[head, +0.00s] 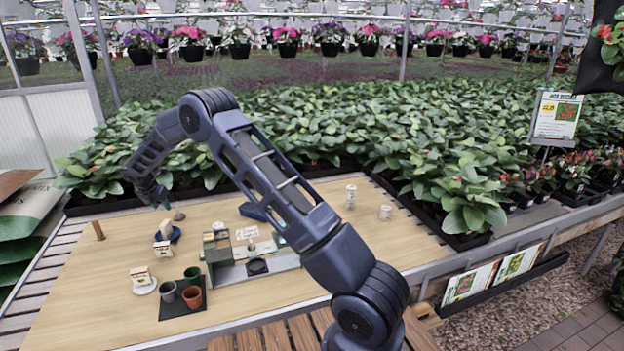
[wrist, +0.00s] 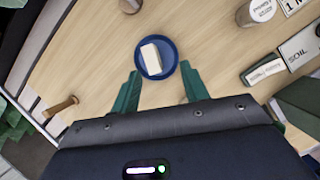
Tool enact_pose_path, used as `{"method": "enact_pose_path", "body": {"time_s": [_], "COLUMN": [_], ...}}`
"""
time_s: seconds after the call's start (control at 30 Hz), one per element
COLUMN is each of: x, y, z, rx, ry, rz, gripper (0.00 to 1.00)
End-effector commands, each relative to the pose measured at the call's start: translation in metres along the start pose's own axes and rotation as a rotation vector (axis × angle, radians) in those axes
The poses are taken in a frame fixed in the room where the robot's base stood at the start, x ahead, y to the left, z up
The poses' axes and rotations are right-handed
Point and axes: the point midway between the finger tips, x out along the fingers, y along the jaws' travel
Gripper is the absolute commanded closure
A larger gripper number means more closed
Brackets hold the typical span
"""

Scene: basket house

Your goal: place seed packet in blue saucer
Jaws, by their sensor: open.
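The blue saucer (wrist: 143,69) lies on the wooden table, straight ahead of my gripper in the wrist view. A small white packet (wrist: 150,56) lies inside it, within the rim. In the head view the blue saucer (head: 175,236) is at the left of the table, with the upright pale packet (head: 166,228) in it. My gripper (wrist: 160,72) is open, its two green fingers apart with nothing between them. In the head view my gripper (head: 158,199) hangs above and behind the saucer, clear of the packet.
Another white packet (head: 140,274) stands on a white saucer nearer the front. Pots (head: 192,296) stand on a dark mat beside it. A soil box (head: 216,243) stands to the right. A wooden peg (head: 98,231) is at far left. Plants line the back edge.

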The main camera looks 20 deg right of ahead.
Motion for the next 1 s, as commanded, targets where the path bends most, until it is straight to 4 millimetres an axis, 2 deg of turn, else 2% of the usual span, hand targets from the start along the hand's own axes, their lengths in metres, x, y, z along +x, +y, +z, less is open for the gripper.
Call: {"method": "enact_pose_path", "body": {"time_s": [0.03,0.2,0.5,0.7,1.0], "x": [-0.017,-0.068,-0.150,-0.200,-0.266], "y": [-0.013,-0.062,-0.158,-0.227,-0.333], "z": [0.016,0.056,0.107,0.126,0.131], "rx": [0.054,0.253,0.606,0.842,1.195], "ry": [0.000,0.009,0.023,0.034,0.051], "rz": [0.002,0.000,-0.003,-0.004,-0.005], "gripper": [0.55,0.55,0.55,0.55,0.55]}}
